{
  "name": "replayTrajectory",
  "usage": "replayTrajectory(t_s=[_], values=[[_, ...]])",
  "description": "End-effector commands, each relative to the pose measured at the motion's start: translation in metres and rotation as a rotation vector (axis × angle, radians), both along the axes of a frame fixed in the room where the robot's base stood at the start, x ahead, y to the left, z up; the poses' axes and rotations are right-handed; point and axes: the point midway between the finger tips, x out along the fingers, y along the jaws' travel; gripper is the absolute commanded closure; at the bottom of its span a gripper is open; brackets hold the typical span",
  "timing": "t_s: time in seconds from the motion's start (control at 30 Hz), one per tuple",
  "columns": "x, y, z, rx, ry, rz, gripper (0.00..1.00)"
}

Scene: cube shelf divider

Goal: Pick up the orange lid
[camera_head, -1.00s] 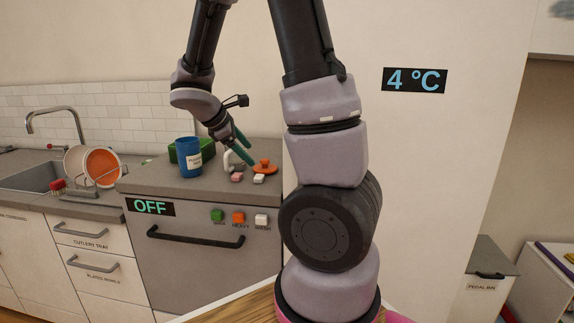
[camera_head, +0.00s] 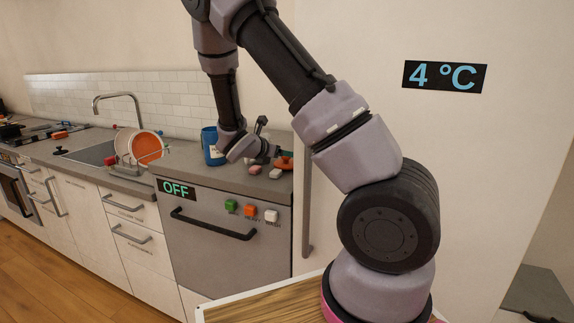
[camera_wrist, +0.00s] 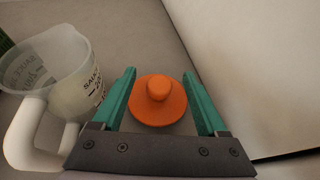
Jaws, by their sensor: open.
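The orange lid (camera_wrist: 158,98), a round disc with a raised knob, lies on the grey counter in the wrist view. My gripper (camera_wrist: 160,82) is open, with one green finger on each side of the lid. I cannot tell whether the fingers touch the lid or how high they are above the counter. In the head view part of the orange lid (camera_head: 284,163) shows at the right end of the counter, beside my gripper (camera_head: 277,152), which is small and partly hidden there.
A measuring cup (camera_wrist: 75,85) with a white handle stands close left of my gripper. A blue container (camera_head: 211,150) and small pink and white blocks (camera_head: 254,170) are on the counter. A pale wall or panel (camera_wrist: 250,60) rises close on the right.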

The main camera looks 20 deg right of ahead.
Motion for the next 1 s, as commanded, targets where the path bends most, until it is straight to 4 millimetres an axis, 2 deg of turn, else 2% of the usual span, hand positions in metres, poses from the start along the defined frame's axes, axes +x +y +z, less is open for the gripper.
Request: replayTrajectory(t_s=[0.23,0.4,0.67,0.8,0.87,1.0], values=[[0.012,-0.023,-0.022,-0.002,0.003,-0.003,0.24],[0.021,-0.037,-0.028,0.000,0.001,-0.002,0.24],[0.023,-0.038,-0.029,0.001,0.000,0.000,0.24],[0.023,-0.038,-0.029,0.001,0.000,0.000,0.78],[0.023,-0.038,-0.029,0.001,0.000,0.000,1.00],[0.023,-0.038,-0.028,0.001,0.000,0.000,1.00]])
